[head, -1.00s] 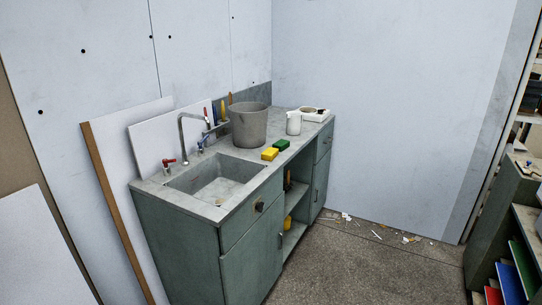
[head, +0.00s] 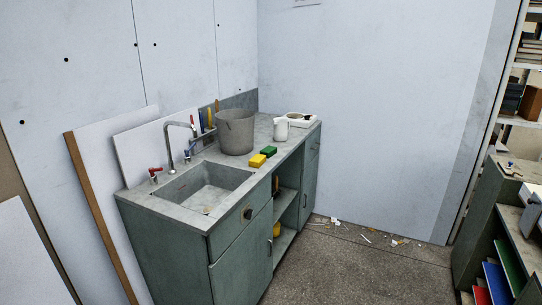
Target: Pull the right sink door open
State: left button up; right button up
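The green sink cabinet (head: 160,257) stands against the back wall in the head view, with a basin (head: 208,187) in its worktop. Its right door (head: 309,190) is at the far end, under a small drawer, and looks shut. Its left door (head: 238,274), nearer to me, has a dark vertical handle and also looks shut. Open shelves (head: 286,205) lie between the two doors. Neither of my grippers shows in the head view.
Scraps (head: 366,239) litter the floor near the wall. A shelf unit (head: 490,215) stands at the right. The floor between is open.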

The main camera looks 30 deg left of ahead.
aim_at(308, 181)
jog(key=i, duration=1.35)
jog(key=u, duration=0.05)
